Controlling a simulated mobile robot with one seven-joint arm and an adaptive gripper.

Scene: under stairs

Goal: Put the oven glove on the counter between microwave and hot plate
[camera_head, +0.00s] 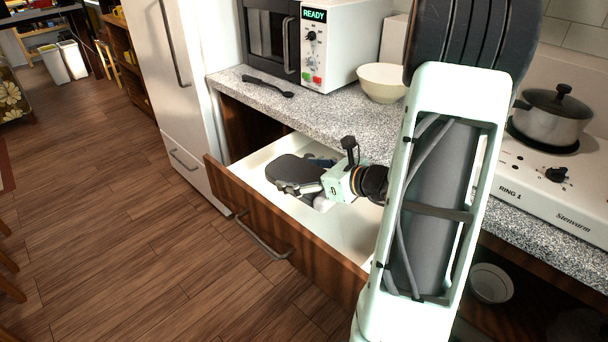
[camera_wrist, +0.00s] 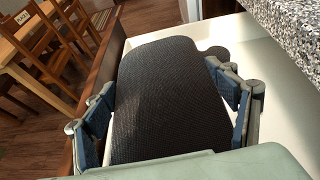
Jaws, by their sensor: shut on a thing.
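The oven glove (camera_wrist: 165,95) is dark grey with a textured surface. In the wrist view it lies between the two blue-padded fingers of my gripper (camera_wrist: 168,108), and my gripper is shut on it. In the head view the glove (camera_head: 290,170) shows at the end of my gripper (camera_head: 312,178), inside or just above the open drawer (camera_head: 350,225). The counter (camera_head: 330,116) is speckled grey stone. The microwave (camera_head: 325,42) stands on it at the back, with a READY display. The hot plate (camera_head: 545,185) is at the right with a lidded pot on it.
A cream bowl (camera_head: 382,82) stands on the counter right of the microwave. A black spoon-like utensil (camera_head: 268,86) lies near the counter's left end. My arm hides part of the counter before the hot plate. A white bowl (camera_head: 491,283) sits on a shelf below.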

